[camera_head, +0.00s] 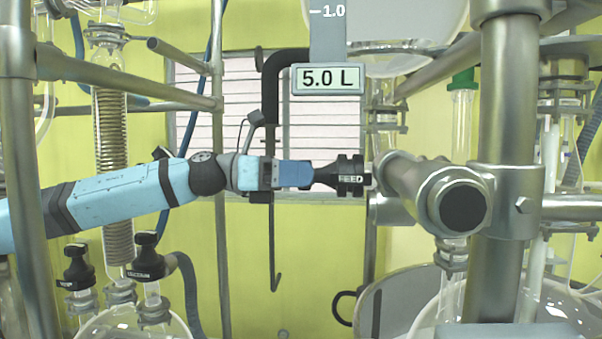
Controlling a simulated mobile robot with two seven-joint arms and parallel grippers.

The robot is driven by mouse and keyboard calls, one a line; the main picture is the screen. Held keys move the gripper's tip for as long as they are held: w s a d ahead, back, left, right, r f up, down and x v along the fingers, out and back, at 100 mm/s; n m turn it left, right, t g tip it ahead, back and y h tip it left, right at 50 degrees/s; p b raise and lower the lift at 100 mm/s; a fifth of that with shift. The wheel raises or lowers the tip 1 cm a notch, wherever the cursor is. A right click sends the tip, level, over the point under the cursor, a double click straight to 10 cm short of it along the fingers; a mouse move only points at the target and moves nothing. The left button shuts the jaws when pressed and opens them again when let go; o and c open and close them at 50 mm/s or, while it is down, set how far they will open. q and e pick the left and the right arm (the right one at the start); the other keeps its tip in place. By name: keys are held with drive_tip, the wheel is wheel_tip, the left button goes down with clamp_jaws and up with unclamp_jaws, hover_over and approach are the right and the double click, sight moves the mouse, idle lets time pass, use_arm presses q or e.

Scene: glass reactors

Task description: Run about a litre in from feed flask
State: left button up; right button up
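A large glass vessel (415,30), which may be the feed flask, hangs at the top, cut off by the frame. A readout (328,79) shows 5.0 L, with "−1.0" above it. My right gripper is out of view.
Thick metal posts (505,110) and cross pipes frame the view. Two black knobs (148,258) (77,266) stand on glassware at lower left, near a coil condenser (110,130). A black hooked rod (273,230) hangs behind my arm. Round glass vessels fill the lower right.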

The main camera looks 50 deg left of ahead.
use_arm(q)
drive_tip(key=c, duration=0.9)
drive_tip(key=shift+n, duration=0.3)
